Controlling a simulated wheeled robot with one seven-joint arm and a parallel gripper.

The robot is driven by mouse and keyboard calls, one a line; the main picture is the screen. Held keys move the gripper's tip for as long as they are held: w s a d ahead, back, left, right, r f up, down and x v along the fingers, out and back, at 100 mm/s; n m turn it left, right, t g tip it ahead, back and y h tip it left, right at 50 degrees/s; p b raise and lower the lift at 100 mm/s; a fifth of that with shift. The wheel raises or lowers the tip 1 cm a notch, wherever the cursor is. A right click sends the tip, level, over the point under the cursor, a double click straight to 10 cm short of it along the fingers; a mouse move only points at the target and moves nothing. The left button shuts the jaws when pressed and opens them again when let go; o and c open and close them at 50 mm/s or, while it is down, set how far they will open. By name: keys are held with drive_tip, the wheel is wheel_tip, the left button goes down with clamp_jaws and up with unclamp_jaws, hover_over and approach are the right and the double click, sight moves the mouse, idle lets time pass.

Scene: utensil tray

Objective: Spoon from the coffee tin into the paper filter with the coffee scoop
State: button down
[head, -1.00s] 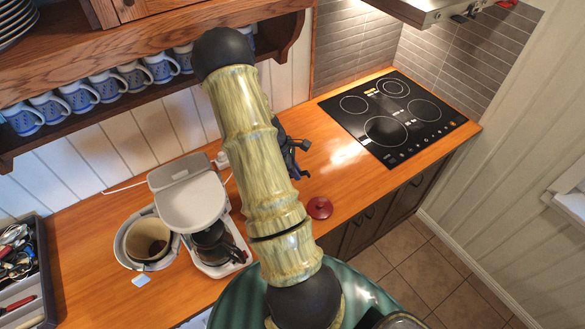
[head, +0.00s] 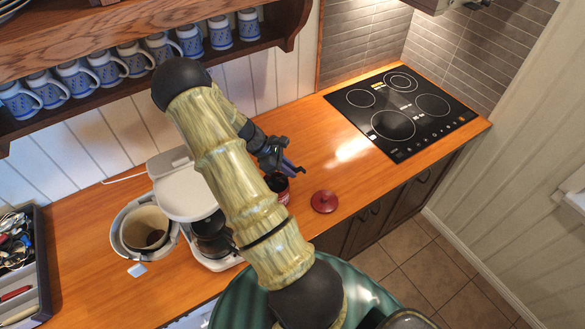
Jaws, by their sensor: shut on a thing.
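My gripper (head: 281,156) is shut on the coffee scoop (head: 292,168), a small blue-purple tool, right of my arm. The coffee tin (head: 282,196), dark red with an open top, stands on the counter just below the scoop and is partly hidden by my arm. I cannot tell whether the scoop's bowl is in the tin or holds coffee. The paper filter (head: 134,227) sits in the swung-out basket at the left of the coffee maker (head: 184,193), with some dark grounds at its bottom.
A dark red lid (head: 324,201) lies on the counter right of the tin. A glass pot (head: 212,241) stands in the coffee maker. A cooktop (head: 398,110) lies at the back right, a utensil tray (head: 45,270) at the left. Mugs (head: 78,76) line the shelf above.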

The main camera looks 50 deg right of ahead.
sight(302, 168)
drive_tip(key=shift+w+a+f+b, duration=0.15)
drive_tip(key=shift+f+b, duration=0.4)
drive_tip(key=shift+f, duration=0.3)
drive_tip(key=shift+w+a+f+b, duration=0.1)
drive_tip(key=shift+f+b, duration=0.45)
drive_tip(key=shift+f, duration=0.3)
wheel_tip(302, 168, up, 5)
drive_tip(key=p, duration=0.3)
drive_tip(key=shift+d+f+p, duration=0.1)
drive_tip(key=shift+p, duration=0.25)
drive_tip(key=shift+s+d+r+t+y+p, duration=0.3)
drive_tip(key=shift+s+t+y+p, duration=0.1)
drive_tip(key=shift+s+t+p, duration=0.1)
drive_tip(key=shift+s+d+r+t+y+p, duration=0.25)
drive_tip(key=shift+s+d+t+y+p, duration=0.25)
drive_tip(key=shift+t, duration=0.1)
drive_tip(key=shift+s+d+r+t+y+p, duration=0.25)
drive_tip(key=shift+s+d+t+y+p, duration=0.15)
drive_tip(key=shift+s+t+y+p, duration=0.15)
drive_tip(key=shift+w, duration=0.1)
